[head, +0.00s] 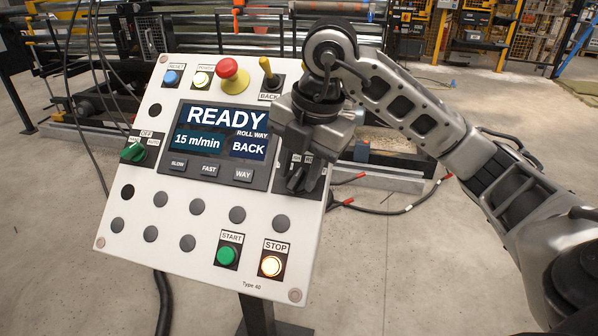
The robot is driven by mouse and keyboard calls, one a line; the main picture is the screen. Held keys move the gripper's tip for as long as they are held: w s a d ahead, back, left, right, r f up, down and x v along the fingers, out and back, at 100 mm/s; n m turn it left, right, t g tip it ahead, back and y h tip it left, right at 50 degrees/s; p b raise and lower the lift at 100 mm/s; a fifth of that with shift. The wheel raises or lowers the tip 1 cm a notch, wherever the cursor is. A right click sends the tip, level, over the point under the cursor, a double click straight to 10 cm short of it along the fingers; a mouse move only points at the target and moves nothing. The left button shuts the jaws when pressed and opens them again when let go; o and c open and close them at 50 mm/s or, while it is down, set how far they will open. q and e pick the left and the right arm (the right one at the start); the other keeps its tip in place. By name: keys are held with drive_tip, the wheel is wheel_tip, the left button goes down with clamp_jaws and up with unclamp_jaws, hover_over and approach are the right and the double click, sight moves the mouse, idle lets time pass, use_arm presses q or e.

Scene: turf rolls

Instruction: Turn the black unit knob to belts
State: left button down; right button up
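A white control panel (170,240) stands tilted on a post, with a lit screen (220,132) reading READY, 15 m/min, ROLL WAY and BACK. My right gripper (302,178) comes in from the right and points down at a dark labelled plate on the panel's right side. Its dark fingers are over that plate, where the black unit knob seems to be. The fingers and wrist hide most of the knob and its labels, so its setting cannot be read. Whether the fingers touch or grip it is unclear. My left gripper is not in view.
The panel also carries a red emergency button (232,74), a yellow lever (268,70), a green knob (133,152), a green START button (227,255) and a lit STOP button (271,264). Roller machinery stands behind. The floor at the right is mostly clear, with red-ended cables.

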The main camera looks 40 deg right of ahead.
drive_tip(key=shift+f, duration=0.1)
drive_tip(key=c, duration=0.6)
